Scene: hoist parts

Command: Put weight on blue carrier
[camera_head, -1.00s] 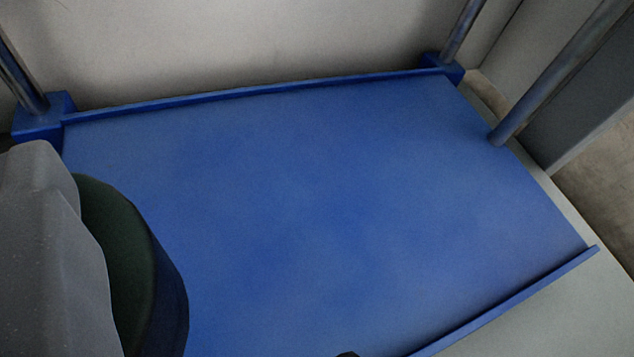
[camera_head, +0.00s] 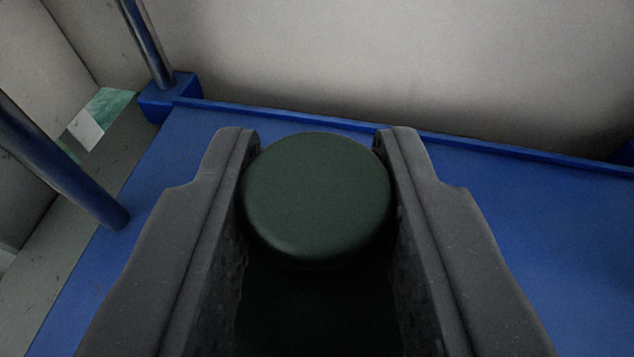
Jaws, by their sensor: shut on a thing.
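My gripper (camera_head: 317,142) is in the lower middle of the view, its two grey fingers shut on the weight. The weight (camera_head: 318,195) is a dark green cylinder with a rounded top, held between the fingers. Its lower part is in dark shadow, so I cannot tell whether its underside touches anything. The blue carrier (camera_head: 560,270) is a flat blue platform with a low rim along its back edge. It spreads behind and to both sides of the gripper, and the weight appears over it.
A metal post (camera_head: 147,45) rises from a blue block (camera_head: 170,97) at the carrier's back left corner. Another post (camera_head: 65,165) stands at its left edge. A pale wall (camera_head: 400,60) runs behind. The carrier's right part is bare.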

